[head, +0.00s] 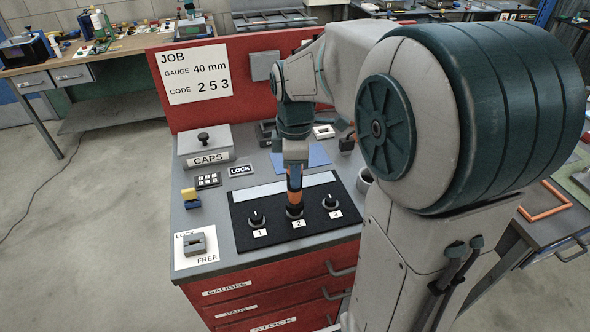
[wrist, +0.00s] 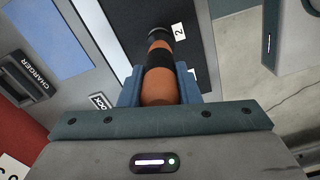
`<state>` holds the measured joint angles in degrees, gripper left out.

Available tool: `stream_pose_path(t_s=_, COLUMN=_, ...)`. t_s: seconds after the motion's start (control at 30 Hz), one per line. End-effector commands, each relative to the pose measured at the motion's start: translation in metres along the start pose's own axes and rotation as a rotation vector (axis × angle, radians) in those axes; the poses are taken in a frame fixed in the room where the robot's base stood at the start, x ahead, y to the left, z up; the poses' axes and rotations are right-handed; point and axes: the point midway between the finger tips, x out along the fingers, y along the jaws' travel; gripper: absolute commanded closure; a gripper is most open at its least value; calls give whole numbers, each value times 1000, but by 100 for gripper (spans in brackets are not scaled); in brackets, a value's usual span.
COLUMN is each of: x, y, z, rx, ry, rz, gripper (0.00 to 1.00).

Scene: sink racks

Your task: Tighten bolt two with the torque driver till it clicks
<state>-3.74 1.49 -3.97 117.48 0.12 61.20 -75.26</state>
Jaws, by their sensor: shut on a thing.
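My gripper (head: 294,168) is shut on the torque driver (head: 294,188), an orange and black tool that points down at the black panel (head: 285,232). In the wrist view my gripper (wrist: 158,82) has its blue fingers on either side of the driver (wrist: 160,58). The driver's lower end is at the bolt two position, beside the label 2 (head: 298,223). It covers bolt two, so I cannot tell whether it is fully seated. Bolt one (head: 257,218) and bolt three (head: 331,201) stand uncovered on either side.
A CAPS box (head: 205,145), keypad (head: 208,180), yellow-topped object (head: 190,197) and LOCK/FREE switch (head: 196,242) stand left of the panel. A LOCK label (head: 241,170) lies behind it. A cup (head: 365,180) stands right.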

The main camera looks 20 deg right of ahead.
Motion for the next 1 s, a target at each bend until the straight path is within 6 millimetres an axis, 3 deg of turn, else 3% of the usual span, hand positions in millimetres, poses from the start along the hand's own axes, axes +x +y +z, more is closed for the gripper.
stream_pose_path(t_s=0.6, x=-34, y=1, z=0, rx=0, ry=1, rz=4, gripper=100)
stream_pose_path(t_s=1.0, x=-34, y=1, z=0, rx=0, ry=1, rz=4, gripper=100)
